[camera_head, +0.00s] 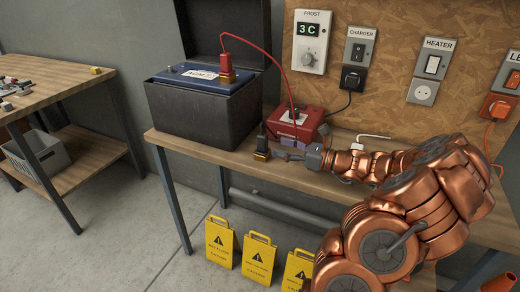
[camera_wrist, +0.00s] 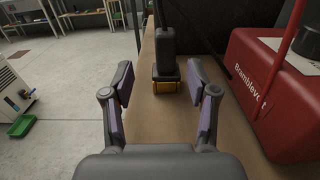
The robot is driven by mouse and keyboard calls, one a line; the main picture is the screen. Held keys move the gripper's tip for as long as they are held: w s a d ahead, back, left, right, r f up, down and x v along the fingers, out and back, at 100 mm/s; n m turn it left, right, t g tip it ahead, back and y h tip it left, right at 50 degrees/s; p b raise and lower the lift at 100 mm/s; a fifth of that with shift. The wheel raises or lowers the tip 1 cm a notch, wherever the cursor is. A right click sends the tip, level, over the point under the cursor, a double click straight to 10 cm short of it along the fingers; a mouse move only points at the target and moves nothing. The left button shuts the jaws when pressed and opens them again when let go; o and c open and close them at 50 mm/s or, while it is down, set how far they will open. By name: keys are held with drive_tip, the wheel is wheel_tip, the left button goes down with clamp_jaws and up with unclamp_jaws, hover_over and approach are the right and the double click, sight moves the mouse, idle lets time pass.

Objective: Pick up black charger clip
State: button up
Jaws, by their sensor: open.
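The black charger clip (camera_head: 262,142) stands upright on the workbench, with a brass-coloured lower end. In the wrist view the clip (camera_wrist: 166,50) is straight ahead, roughly centred just beyond the fingertips. My gripper (camera_head: 285,150) is at the bench, right of the clip. In the wrist view my gripper (camera_wrist: 160,85) is open, its purple-padded fingers spread with nothing between them. The red charger (camera_head: 297,127) sits on the bench close behind my gripper. A red clip (camera_head: 227,68) is on top of the blue battery (camera_head: 205,78), with a red cable running to the charger.
The battery sits in an open dark box (camera_head: 200,115) at the bench's left end. The red charger body (camera_wrist: 285,90) stands close on the right in the wrist view. Yellow warning signs (camera_head: 258,258) stand on the floor before the bench (camera_head: 185,145). A wall panel holds switches.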

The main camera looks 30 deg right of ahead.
sight(267, 142)
drive_tip(key=shift+d+p+x, duration=0.15)
drive_tip(key=shift+p+x, duration=0.1)
drive_tip(key=shift+x, duration=1.65)
drive_tip(key=shift+d+p+x, duration=0.15)
drive_tip(key=shift+p+x, duration=0.05)
drive_tip(key=shift+x, duration=1.7)
drive_tip(key=shift+w, duration=0.2)
drive_tip(key=shift+c, duration=0.4)
clamp_jaws()
